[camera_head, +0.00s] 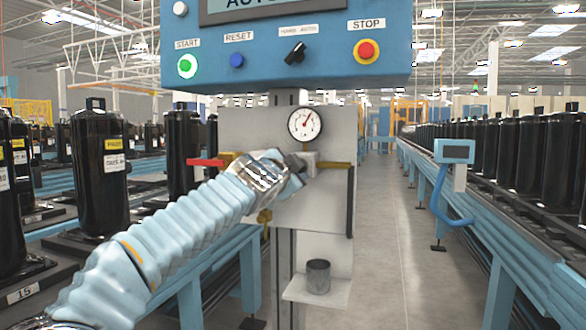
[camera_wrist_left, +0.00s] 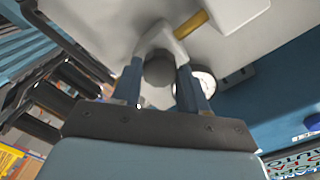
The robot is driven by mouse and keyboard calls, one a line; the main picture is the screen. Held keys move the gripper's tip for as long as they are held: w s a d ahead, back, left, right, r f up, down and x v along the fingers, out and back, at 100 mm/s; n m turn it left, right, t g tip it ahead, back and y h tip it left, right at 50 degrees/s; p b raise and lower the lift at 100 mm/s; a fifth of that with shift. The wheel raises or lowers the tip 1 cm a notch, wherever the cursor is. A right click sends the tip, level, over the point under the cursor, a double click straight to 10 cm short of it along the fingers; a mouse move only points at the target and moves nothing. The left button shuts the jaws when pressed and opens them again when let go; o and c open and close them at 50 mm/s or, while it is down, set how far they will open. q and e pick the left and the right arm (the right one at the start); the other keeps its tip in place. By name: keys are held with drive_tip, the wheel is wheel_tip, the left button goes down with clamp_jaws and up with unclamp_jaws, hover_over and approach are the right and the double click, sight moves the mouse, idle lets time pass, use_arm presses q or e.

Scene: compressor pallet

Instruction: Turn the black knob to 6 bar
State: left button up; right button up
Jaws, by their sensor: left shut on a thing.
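My left gripper (camera_head: 297,172) reaches the grey plate under the blue control box. In the left wrist view its two fingers (camera_wrist_left: 160,82) are shut on the dark round knob (camera_wrist_left: 158,68), one finger on each side. The knob sits on a pale regulator body (camera_wrist_left: 158,40), which also shows in the head view (camera_head: 310,161). In the head view the gripper mostly hides the knob. A round white pressure gauge (camera_head: 305,124) sits just above; its needle points up and slightly right. Its numbers are too small to read. My right gripper is not in view.
A red lever (camera_head: 206,162) on a brass valve is left of the gripper. The blue control box (camera_head: 280,75) overhangs above, with buttons and a black selector switch (camera_head: 294,52). Black compressors line both sides.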

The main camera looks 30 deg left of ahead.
use_arm(q)
drive_tip(key=shift+m, duration=1.1)
drive_tip(key=o, duration=1.1)
drive_tip(key=shift+c, duration=0.2)
drive_tip(key=b+v, duration=0.3)
drive_tip(key=v, duration=1)
drive_tip(key=shift+s+d, duration=0.2)
drive_tip(key=shift+s, duration=0.2)
